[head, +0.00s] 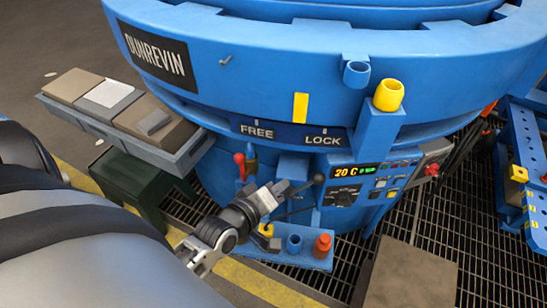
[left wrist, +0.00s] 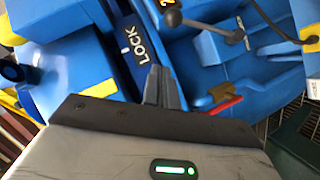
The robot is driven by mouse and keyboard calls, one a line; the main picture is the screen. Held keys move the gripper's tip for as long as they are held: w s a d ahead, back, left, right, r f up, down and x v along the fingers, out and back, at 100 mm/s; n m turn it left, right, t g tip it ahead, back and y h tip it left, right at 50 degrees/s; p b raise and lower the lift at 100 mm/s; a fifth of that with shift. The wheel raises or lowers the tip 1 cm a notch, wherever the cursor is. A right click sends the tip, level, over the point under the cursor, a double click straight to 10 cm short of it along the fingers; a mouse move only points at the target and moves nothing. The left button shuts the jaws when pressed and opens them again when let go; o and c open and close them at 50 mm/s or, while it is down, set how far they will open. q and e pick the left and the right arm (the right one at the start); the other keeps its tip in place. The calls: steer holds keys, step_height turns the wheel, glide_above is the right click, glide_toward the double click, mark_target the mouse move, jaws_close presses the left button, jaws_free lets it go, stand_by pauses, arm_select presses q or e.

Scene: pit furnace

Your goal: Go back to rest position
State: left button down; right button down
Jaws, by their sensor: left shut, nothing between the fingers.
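My left gripper (head: 282,188) is in front of the blue furnace (head: 260,65), below the FREE/LOCK plate (head: 290,133). Its fingers are together with nothing between them; they also show shut in the left wrist view (left wrist: 162,86). A dark lever with a round knob (head: 319,179) is just right of the fingertips in the head view. In the left wrist view the knob (left wrist: 172,19) is apart from the fingers. My right gripper is in neither view.
A panel reading 20 C (head: 355,171) is right of the lever. A blue shelf (head: 275,256) with a red-orange bottle-like item (head: 322,245) is below the gripper. A tray of blocks (head: 72,116) is at left, a brown plate (head: 412,275) on the grating at lower right.

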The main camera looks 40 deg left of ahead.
arm_select(q)
steer(key=shift+v, duration=0.8)
steer(key=s+d+f+m+g+h, duration=0.1)
steer(key=s+d+f+m+g, duration=0.3)
steer(key=m, duration=1)
steer(key=s+d+f, duration=0.3)
steer(key=d, duration=0.1)
steer(key=shift+s+h, duration=0.2)
steer(key=shift+h, duration=0.2)
